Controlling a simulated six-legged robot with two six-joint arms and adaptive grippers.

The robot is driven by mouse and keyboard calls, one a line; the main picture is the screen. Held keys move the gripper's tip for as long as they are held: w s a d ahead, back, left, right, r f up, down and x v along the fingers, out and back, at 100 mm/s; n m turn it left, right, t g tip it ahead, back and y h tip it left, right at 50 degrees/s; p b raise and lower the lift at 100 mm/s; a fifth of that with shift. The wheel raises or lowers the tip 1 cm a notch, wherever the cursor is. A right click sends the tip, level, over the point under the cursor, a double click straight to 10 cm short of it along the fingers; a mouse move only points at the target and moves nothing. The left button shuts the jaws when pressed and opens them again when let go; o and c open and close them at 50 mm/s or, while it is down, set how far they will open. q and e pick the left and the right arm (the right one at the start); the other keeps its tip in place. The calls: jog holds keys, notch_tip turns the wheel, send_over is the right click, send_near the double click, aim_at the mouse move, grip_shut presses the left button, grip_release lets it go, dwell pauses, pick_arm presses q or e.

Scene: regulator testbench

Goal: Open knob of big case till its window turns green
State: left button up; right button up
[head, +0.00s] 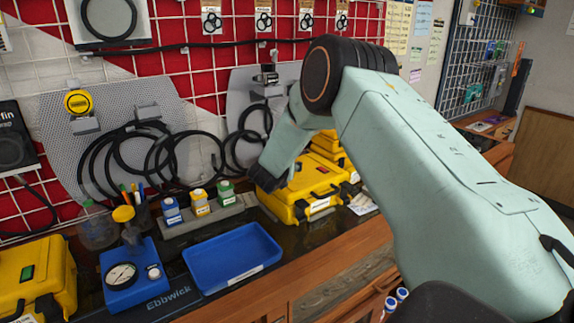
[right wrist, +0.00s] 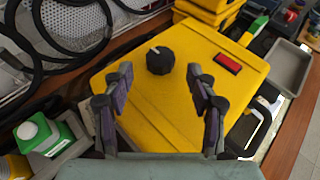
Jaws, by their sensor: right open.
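The yellow case (head: 318,188) under my right arm stands at the back of the bench, and its lid fills the middle of the right wrist view (right wrist: 255,88). A round black knob (right wrist: 160,60) with a pale pointer mark sits on the lid. The case's window (right wrist: 228,63) to its right is red. My right gripper (right wrist: 158,84) is open above the lid, its fingers apart on either side of and short of the knob, touching nothing that I can see. In the head view its fingertips (head: 268,178) reach the case's left side. My left gripper is not in view.
Another yellow case (head: 30,270) with a green window stands at the left. A blue gauge box (head: 133,277), a blue tray (head: 232,258) and small bottles (head: 200,203) stand on the bench. More yellow cases (head: 328,147) are behind. A grey tray (right wrist: 290,65) lies at the right.

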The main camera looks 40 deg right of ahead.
jog(key=shift+x, duration=1.2)
jog(key=shift+w+d+f, duration=0.1)
jog(key=shift+d+f, duration=0.1)
jog(key=shift+f, duration=0.05)
jog(key=shift+r, duration=0.15)
jog(key=shift+w+d, duration=0.1)
